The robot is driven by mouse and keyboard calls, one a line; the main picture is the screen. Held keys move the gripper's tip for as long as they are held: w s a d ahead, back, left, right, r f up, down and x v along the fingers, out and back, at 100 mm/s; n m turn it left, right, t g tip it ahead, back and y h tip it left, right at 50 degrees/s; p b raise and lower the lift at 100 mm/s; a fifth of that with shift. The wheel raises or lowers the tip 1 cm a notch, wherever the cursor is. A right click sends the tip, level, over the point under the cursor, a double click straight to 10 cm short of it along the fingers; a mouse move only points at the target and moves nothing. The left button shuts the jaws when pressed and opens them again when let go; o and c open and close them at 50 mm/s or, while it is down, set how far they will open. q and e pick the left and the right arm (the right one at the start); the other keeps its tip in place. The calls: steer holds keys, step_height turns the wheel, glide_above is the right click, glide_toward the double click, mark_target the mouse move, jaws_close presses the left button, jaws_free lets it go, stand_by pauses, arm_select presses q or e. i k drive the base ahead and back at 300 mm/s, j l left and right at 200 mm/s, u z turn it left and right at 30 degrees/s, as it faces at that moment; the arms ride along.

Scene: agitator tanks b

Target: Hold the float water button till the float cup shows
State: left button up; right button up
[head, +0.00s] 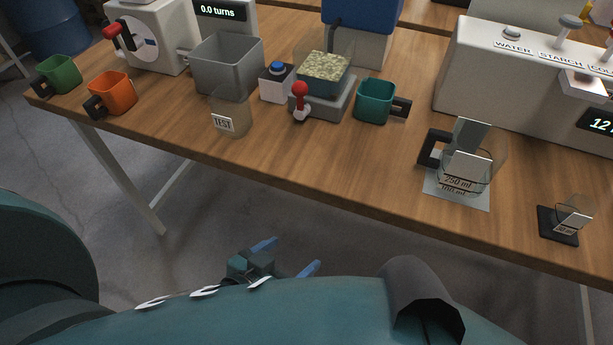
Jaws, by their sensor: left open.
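A small white box with a blue push button (277,68) stands between the grey open tank (228,66) and a scale-like grey base with a red lever. A clear cup labelled TEST (232,115) stands in front of the tank near the table edge. A white dispenser (490,75) at the right has knobs and the words WATER and STARCH. I cannot tell from labels which button is the float water one or which cup is the float cup. My left gripper (288,257) is open and empty, below and in front of the table edge, apart from everything. My right gripper is not in view.
The wooden table (370,165) also holds green (60,75), orange (112,92) and teal (375,101) cups. A clear beaker marked 250 ml (464,172) and a small glass vessel on a black base (566,220) stand at the right. The front edge lies between my gripper and the tabletop.

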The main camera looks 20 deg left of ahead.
mark_target(277, 66)
steer(key=k, duration=1)
